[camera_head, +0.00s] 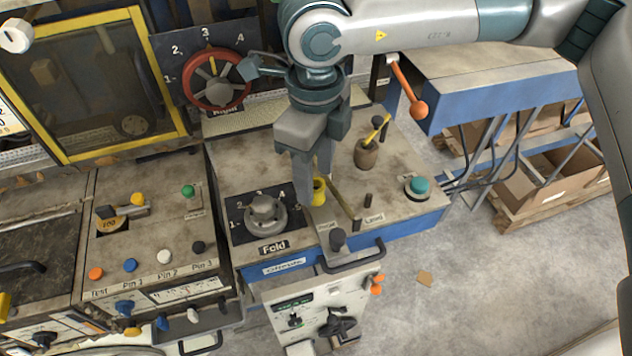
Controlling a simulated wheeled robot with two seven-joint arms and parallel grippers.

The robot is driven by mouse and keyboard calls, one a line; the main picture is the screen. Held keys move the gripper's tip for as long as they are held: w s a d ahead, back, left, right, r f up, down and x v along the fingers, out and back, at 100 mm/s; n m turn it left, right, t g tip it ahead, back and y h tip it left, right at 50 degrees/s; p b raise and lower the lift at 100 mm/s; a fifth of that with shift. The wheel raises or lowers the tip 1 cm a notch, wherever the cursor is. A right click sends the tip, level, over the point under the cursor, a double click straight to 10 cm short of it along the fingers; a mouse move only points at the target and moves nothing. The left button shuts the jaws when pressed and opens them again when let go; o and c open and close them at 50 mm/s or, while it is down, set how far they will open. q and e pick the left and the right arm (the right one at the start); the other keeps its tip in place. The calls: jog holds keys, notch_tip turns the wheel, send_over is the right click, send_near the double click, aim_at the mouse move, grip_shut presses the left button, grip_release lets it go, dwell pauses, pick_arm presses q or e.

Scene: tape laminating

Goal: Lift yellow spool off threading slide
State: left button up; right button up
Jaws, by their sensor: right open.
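The yellow spool (319,191) stands on the worn beige worktop, just right of the Fold dial. A thin slanted rail (344,200), which looks like the threading slide, runs beside it towards the front edge; I cannot tell exactly how the spool sits on it. My right gripper (313,188) points down from above, right at the spool. Its jaws are apart, with one finger just left of the spool and the other behind or above it. The fingers partly hide the spool, and I see no grip on it. My left gripper is not in view.
The Fold dial (264,213) is close left of the gripper. A red handwheel (213,83) is behind.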

jog(key=shift+f+p, duration=0.5)
jog(key=shift+f, duration=0.85)
jog(key=c, duration=1.1)
